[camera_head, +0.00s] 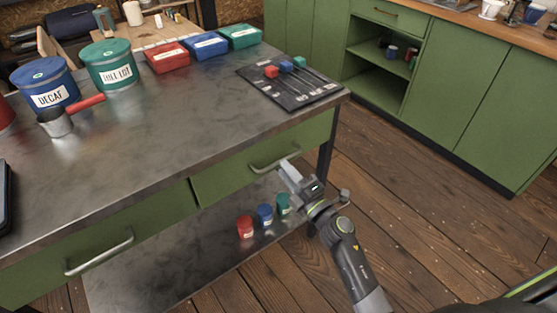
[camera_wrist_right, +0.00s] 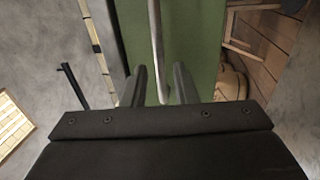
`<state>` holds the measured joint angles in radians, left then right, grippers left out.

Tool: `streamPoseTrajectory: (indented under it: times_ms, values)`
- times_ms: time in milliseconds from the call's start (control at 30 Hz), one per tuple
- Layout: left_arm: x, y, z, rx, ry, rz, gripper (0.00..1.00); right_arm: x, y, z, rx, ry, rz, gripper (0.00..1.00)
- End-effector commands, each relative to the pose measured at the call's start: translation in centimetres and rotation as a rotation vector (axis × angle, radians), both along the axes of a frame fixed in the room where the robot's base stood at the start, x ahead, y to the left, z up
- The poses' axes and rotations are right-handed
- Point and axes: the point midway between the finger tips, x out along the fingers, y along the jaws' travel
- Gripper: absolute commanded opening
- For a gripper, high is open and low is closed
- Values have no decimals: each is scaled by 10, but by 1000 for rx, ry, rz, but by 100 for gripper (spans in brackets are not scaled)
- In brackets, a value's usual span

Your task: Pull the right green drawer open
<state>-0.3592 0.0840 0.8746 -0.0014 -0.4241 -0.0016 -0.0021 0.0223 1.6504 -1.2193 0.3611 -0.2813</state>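The right green drawer (camera_head: 228,178) sits under the metal worktop and its front looks flush with the table. Its silver bar handle (camera_head: 268,165) runs along the front. My right gripper (camera_head: 288,171) is at the right part of this handle. In the right wrist view, the handle (camera_wrist_right: 156,45) passes between the two spread fingers (camera_wrist_right: 160,85), with a gap on each side, in front of the green drawer front (camera_wrist_right: 190,45). The fingers are open; whether the bar is fully between the tips is hard to tell. My left gripper is not in view.
The left green drawer (camera_head: 150,222) has its own handle (camera_head: 100,253). Red, blue and teal small tins (camera_head: 265,214) stand on the lower shelf below my right gripper. Canisters, trays and a dark board (camera_head: 290,82) are on the worktop. The wooden floor (camera_head: 400,200) in front is clear.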

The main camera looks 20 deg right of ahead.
Motion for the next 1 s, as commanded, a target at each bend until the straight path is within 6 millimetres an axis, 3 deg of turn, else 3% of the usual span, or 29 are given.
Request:
streamPoseTrajectory:
  times_ms: [233,633,867,1000]
  values:
    - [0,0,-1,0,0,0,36,31,11,6,1,0,0,26]
    - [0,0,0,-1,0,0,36,38,14,7,0,0,0,26]
    - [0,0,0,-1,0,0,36,37,14,7,0,0,0,0]
    - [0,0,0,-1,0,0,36,37,14,7,0,1,0,0]
